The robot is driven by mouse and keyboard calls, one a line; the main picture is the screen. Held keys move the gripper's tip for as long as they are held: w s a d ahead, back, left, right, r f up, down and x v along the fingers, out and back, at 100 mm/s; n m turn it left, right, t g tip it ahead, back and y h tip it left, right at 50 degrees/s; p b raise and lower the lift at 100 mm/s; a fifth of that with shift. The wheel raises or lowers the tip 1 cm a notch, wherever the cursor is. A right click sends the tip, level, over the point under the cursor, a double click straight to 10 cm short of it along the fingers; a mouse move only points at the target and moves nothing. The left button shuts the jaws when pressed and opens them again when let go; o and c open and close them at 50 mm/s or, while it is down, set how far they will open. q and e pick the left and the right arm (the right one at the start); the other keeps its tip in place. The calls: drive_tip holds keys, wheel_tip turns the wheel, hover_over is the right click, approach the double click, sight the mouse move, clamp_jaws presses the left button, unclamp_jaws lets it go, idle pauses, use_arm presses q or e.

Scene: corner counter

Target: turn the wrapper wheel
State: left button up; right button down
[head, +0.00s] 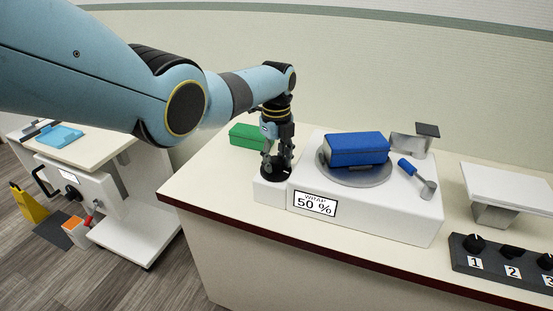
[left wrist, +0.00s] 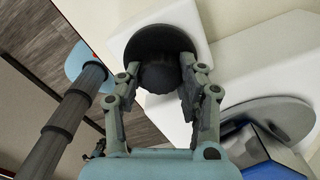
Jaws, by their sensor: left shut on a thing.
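The wrapper is a white box (head: 385,215) on the counter, with a sign reading "WRAP 50 %" (head: 315,204) on its front. A blue block (head: 357,149) lies on its round grey turntable (head: 355,178). The black wheel (left wrist: 160,72) sits on the low white block at the wrapper's left end; in the head view its dark base disc (head: 268,172) shows under my gripper. My left gripper (head: 277,165) points straight down over it. In the left wrist view its fingers (left wrist: 158,85) are shut on the wheel's dark knob. My right gripper is not in view.
A green block (head: 247,136) lies on the counter behind the left gripper. A blue-handled tool (head: 417,178) rests on the wrapper's right side. A dark panel with numbered knobs (head: 500,262) and a white stand (head: 505,188) are at the right.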

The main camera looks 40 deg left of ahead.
sight(276, 160)
use_arm(q)
drive_tip(key=shift+w+m, duration=0.1)
drive_tip(key=shift+m, duration=0.3)
drive_tip(key=o, duration=0.9)
drive_tip(key=shift+r, duration=0.1)
wheel_tip(276, 160, up, 12)
drive_tip(key=shift+f, duration=0.1)
